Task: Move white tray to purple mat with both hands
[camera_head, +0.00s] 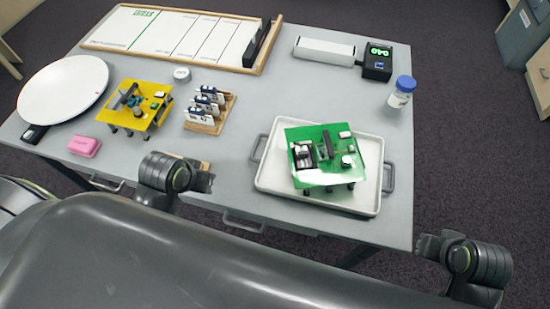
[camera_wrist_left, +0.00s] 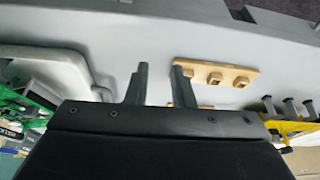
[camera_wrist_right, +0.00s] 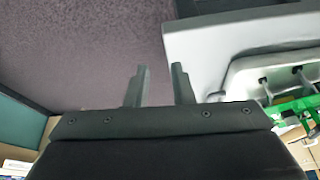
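The white tray (camera_head: 272,176) lies on the right part of the grey table, with a grey handle at its left and right ends. A green board (camera_head: 335,180) carrying small parts stands in it. The tray also shows at the left of the left wrist view (camera_wrist_left: 60,55) and the right of the right wrist view (camera_wrist_right: 243,72). My left gripper (camera_head: 207,180) is open and empty near the table's front edge, left of the tray. My right gripper (camera_head: 425,245) is open and empty beyond the table's right edge. I see no purple mat in these views.
A yellow board (camera_head: 135,106), a wooden rack (camera_head: 208,118), a pink box (camera_head: 84,146) and a white disc (camera_head: 62,90) occupy the left. A whiteboard (camera_head: 170,35), a display device (camera_head: 377,63) and a blue-capped jar (camera_head: 401,92) stand farther back. Table surface between rack and tray is clear.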

